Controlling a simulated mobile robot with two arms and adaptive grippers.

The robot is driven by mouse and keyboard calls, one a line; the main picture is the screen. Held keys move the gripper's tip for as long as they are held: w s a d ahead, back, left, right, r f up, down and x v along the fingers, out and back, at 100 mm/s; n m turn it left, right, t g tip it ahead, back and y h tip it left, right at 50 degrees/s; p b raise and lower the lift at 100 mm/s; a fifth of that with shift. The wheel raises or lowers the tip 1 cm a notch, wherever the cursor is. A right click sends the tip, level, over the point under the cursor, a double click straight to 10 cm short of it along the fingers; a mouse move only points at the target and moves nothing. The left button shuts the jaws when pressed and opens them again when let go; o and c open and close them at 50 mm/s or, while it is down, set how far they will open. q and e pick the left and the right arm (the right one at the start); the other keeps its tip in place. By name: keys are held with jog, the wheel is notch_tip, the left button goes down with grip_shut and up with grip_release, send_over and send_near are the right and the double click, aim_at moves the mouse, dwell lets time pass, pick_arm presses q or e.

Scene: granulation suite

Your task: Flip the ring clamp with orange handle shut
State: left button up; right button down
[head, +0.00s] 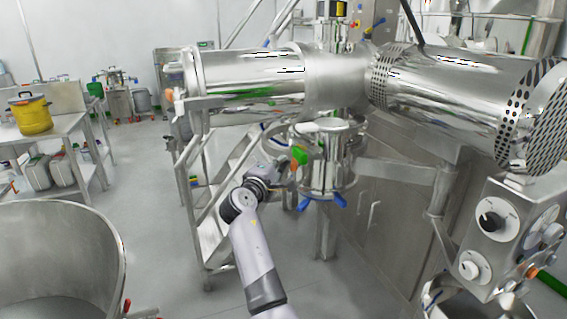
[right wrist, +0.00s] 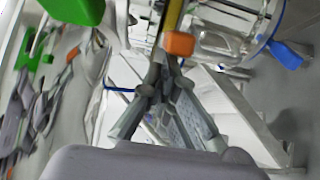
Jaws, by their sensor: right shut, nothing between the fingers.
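The orange handle (head: 294,170) of the ring clamp shows in the head view at the left side of a steel vessel (head: 335,172), just below a green part (head: 299,154). In the right wrist view the orange handle (right wrist: 179,43) is a small block right beyond my fingertips. My right gripper (head: 291,187) is close beside the handle; in the right wrist view its fingers (right wrist: 168,62) come together with nothing between them. I cannot tell whether the tips touch the handle. Most of the clamp band is hidden or too small to make out. My left gripper is not in view.
A large steel cylinder (head: 255,88) lies horizontally above the vessel. Blue handles (head: 337,201) stick out under it. Steel steps (head: 213,235) stand left of my right arm. A control box (head: 510,235) is at the right and a big steel bowl (head: 60,255) at the lower left.

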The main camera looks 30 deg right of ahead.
aim_at(293, 166)
jog(key=shift+w+a+f, duration=0.1)
jog(key=shift+w, duration=0.1)
jog(key=s+d+p, duration=0.2)
jog(key=s, duration=0.1)
jog(key=shift+d, duration=0.25)
jog(key=shift+s+d, duration=0.2)
jog(key=shift+d, duration=0.05)
jog(key=shift+s+d, duration=0.1)
jog(key=shift+s, duration=0.05)
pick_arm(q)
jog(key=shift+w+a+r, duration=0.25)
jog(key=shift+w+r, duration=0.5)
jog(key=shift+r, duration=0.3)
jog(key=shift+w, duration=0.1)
pick_arm(e)
jog(key=shift+w, duration=0.2)
